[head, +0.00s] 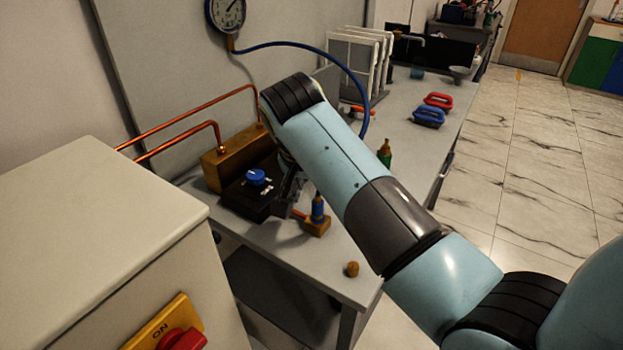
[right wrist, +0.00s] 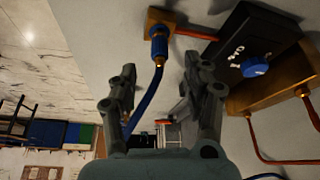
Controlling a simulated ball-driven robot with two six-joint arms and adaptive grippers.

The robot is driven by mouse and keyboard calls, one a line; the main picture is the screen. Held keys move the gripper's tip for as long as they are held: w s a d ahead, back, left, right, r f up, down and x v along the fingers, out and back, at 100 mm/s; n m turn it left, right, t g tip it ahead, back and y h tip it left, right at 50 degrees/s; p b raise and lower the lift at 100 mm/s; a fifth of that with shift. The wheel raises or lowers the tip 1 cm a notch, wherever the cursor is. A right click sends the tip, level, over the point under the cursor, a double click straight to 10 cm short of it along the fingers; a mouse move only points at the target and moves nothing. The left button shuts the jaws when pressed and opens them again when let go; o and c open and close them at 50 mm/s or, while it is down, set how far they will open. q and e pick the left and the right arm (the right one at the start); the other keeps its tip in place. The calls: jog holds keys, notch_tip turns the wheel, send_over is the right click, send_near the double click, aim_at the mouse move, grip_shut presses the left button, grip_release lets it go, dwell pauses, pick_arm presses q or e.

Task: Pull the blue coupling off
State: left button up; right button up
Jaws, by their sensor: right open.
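The blue coupling (head: 318,207) stands upright on a small brass block (head: 317,228) near the bench's front edge. In the right wrist view the coupling (right wrist: 158,42) sits on its block (right wrist: 153,18), beyond the fingertips. A blue hose (right wrist: 148,103) runs from its brass end back between the fingers. My right gripper (right wrist: 165,80) is open, with one finger on each side of the hose and nothing clamped. In the head view this gripper (head: 292,185) is mostly hidden under my forearm, beside the coupling. My left gripper is out of view.
A black box with a blue knob (head: 255,177) and a brass manifold (head: 226,165) with copper pipes stand beside the coupling. A round gauge (head: 227,14) hangs behind. A small brown piece (head: 352,269) lies near the front edge. A cabinet (head: 85,220) fills the left.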

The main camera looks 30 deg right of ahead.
aim_at(317, 203)
jog(key=x, duration=0.7)
jog(key=shift+w+d+f, duration=0.15)
jog(key=shift+f, duration=0.15)
jog(key=shift+c, duration=0.4)
grip_shut()
